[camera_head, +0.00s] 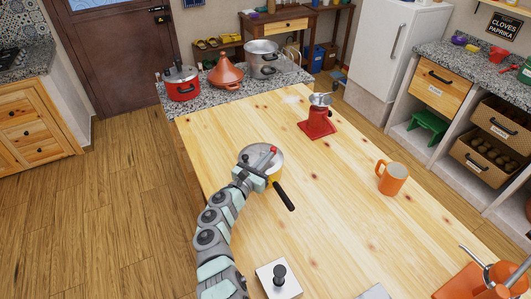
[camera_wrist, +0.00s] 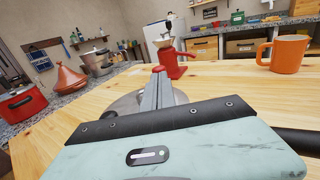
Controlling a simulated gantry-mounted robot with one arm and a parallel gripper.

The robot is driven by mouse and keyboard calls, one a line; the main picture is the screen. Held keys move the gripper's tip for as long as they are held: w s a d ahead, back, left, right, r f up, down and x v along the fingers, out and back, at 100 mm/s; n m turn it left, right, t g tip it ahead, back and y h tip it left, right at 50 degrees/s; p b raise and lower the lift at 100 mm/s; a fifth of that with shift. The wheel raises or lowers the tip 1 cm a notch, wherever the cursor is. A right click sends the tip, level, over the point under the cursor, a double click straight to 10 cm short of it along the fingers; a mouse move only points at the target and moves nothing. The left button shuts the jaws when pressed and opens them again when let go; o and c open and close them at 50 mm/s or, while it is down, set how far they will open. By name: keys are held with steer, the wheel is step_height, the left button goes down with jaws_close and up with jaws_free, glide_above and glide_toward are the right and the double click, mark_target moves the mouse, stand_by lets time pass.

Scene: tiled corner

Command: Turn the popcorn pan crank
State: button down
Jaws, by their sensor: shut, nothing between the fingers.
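The popcorn pan (camera_head: 262,158) is a silver pot on the wooden table, its black side handle (camera_head: 284,196) pointing to the lower right. The crank's red knob (camera_head: 273,149) shows above the pan. My gripper (camera_head: 266,159) is over the pan, shut and empty, with its fingertips close beside the knob. In the wrist view, the closed fingers (camera_wrist: 158,92) point ahead and a red tip, likely the knob (camera_wrist: 159,69), shows just beyond them. I cannot tell if they touch. Part of the pan (camera_wrist: 127,103) shows left of the fingers; my gripper hides much of it and the crank.
A red grinder (camera_head: 317,122) stands behind the pan, and an orange mug (camera_head: 391,178) to the right. A metal plate with a black knob (camera_head: 279,277) lies near the front. Pots and a tagine (camera_head: 225,72) stand on the back counter. The table between is clear.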

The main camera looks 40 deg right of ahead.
steer(key=shift+s+d+r+n+t+y+p, duration=0.1)
steer(key=shift+d+r+n+t+y+p, duration=0.15)
steer(key=shift+t+p, duration=0.2)
steer(key=shift+s+r+n+t+y+p, duration=0.1)
steer(key=shift+n+t+y+p, duration=0.05)
steer(key=shift+n+t+p, duration=0.25)
steer(key=shift+d+f+n+t+y, duration=0.35)
steer(key=shift+n+t+y, duration=0.25)
steer(key=shift+t, duration=0.35)
steer(key=shift+w+d+n+t+y, duration=0.1)
steer(key=shift+d+n+t+y, duration=0.2)
steer(key=shift+n+t, duration=0.35)
steer(key=shift+w+d, duration=0.1)
steer(key=shift+d, duration=0.15)
steer(key=shift+r, duration=0.1)
steer(key=shift+s+a+r, duration=0.1)
steer(key=shift+s+a, duration=0.1)
steer(key=shift+a, duration=0.05)
steer(key=s+p+v, duration=0.1)
steer(key=p+v, duration=0.6)
steer(key=v, duration=0.6)
steer(key=shift+s+d, duration=0.15)
steer(key=shift+d, duration=0.1)
